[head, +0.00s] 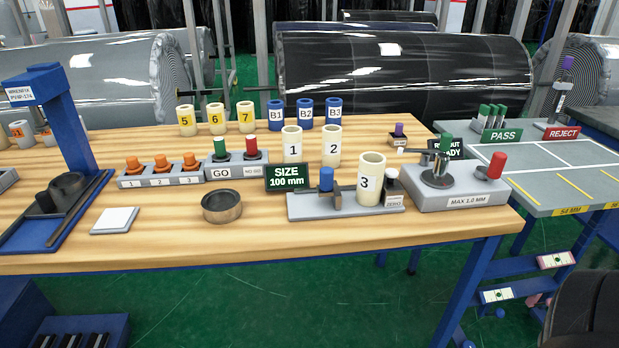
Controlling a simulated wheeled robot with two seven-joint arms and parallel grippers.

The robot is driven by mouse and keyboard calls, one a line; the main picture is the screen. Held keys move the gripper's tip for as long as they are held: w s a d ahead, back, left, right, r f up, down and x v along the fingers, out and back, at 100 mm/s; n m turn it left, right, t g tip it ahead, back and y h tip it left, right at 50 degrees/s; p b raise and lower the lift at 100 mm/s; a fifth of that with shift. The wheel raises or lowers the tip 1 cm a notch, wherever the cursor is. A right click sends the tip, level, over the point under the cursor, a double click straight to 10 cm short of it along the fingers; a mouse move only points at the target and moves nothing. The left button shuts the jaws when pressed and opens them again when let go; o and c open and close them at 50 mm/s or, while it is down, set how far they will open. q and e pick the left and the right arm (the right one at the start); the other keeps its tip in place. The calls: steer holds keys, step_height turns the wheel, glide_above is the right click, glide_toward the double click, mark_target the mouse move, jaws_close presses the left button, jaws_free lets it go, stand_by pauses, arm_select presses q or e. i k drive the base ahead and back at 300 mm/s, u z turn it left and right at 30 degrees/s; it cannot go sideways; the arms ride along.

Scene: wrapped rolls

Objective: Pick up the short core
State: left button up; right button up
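Several cream cores stand upright on the wooden table (150,245): core 1 (292,142) and core 2 (331,147) behind the SIZE 100 mm sign (287,178), and core 3 (369,182) on the grey ZERO gauge (320,209). The sign's top edge meets the foot of core 1. Yellow-labelled cores 5 (187,126), 6 (216,125) and 7 (246,124) stand in a row at the back, beside blue cores B1 (276,121), B2 (305,119) and B3 (333,117). I cannot tell for sure which core is short. Neither gripper is in view.
A blue stand (62,120) rises at left. Orange-knobbed blocks (161,176), GO gauges (235,168), a dark metal ring (222,207) and a MAX 1.0 MM fixture (460,190) occupy the table. A PASS/REJECT table (550,160) adjoins at right.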

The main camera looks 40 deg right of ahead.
mark_target(373, 165)
steer(key=u, duration=2.25)
steer(key=k, duration=1.2)
steer(key=z, duration=2.1)
